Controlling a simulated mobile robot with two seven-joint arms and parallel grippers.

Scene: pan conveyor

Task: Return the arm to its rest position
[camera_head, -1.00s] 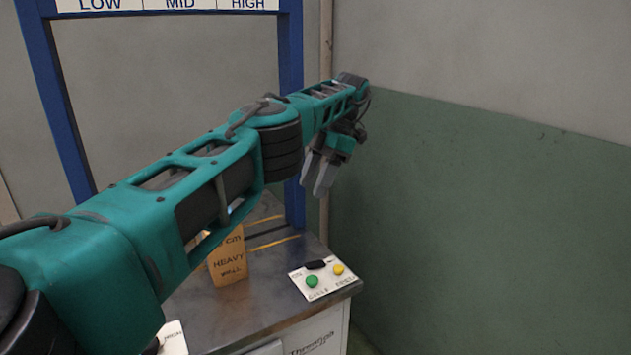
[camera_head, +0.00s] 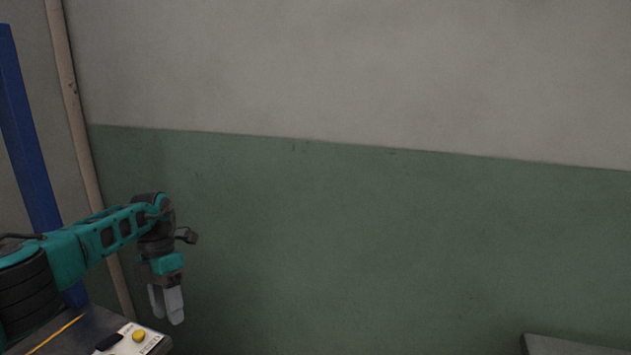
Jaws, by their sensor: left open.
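My left arm comes in from the lower left in the head view. It is teal and black and reaches past the blue frame post. My left gripper (camera_head: 168,303) hangs at its end with two grey fingers pointing down. It is open, with nothing between its fingers. It is above and a little beyond the control panel at the table's corner. My right arm and gripper are out of view.
The white control panel (camera_head: 151,345) with a yellow button (camera_head: 138,336) sits on the table corner at lower left. A blue post (camera_head: 28,150) stands at the left, beside a tan pipe (camera_head: 80,130). A grey surface edge (camera_head: 570,346) shows at lower right. The wall (camera_head: 400,230) fills the rest.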

